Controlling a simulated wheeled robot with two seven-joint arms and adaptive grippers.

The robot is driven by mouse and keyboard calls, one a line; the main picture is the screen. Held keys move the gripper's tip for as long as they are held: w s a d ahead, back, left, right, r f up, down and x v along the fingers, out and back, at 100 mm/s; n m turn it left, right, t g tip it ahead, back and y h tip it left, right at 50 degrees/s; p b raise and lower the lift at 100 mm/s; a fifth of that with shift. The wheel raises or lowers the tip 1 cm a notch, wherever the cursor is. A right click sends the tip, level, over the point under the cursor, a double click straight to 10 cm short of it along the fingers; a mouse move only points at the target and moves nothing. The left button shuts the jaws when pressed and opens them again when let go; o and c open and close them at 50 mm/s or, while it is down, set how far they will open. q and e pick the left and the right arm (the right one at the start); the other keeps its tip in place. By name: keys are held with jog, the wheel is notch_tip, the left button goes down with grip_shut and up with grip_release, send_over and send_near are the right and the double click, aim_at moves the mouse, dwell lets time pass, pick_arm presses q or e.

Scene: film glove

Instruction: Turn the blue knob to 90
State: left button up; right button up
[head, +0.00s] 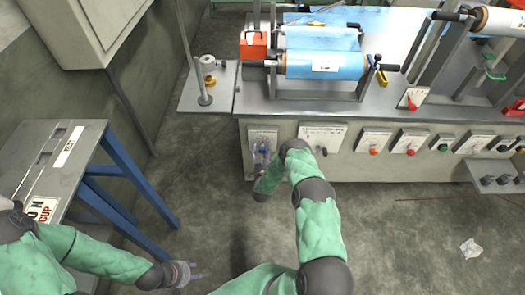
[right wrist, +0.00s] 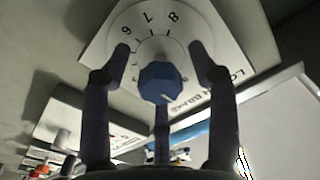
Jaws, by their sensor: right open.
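The blue knob (right wrist: 160,80) sits in the middle of a white round dial plate (right wrist: 208,28) with black numbers, which look upside down in the right wrist view. A pale mark shows on the knob's lower edge. My right gripper (right wrist: 160,50) is open, with one finger on each side of the knob and a third finger below. Gaps show between the side fingers and the knob. In the head view my right gripper (head: 262,157) is at the left panel of the bench front and hides the knob. My left gripper (head: 187,274) hangs low over the floor, away from the bench.
The bench (head: 225,98) carries a blue film roll (head: 308,65) and an orange box. More labelled switch panels (head: 410,141) line its front to the right. A grey table (head: 60,150) with blue legs stands at left. The floor between is clear.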

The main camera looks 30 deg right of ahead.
jog(key=c, duration=1.2)
jog(key=shift+o, duration=0.2)
jog(key=shift+m, duration=0.4)
jog(key=m, duration=0.3)
jog(key=shift+m, duration=0.3)
jog(key=m, duration=0.4)
jog(key=shift+m, duration=0.3)
jog(key=m, duration=0.4)
jog(key=shift+m, duration=2.4)
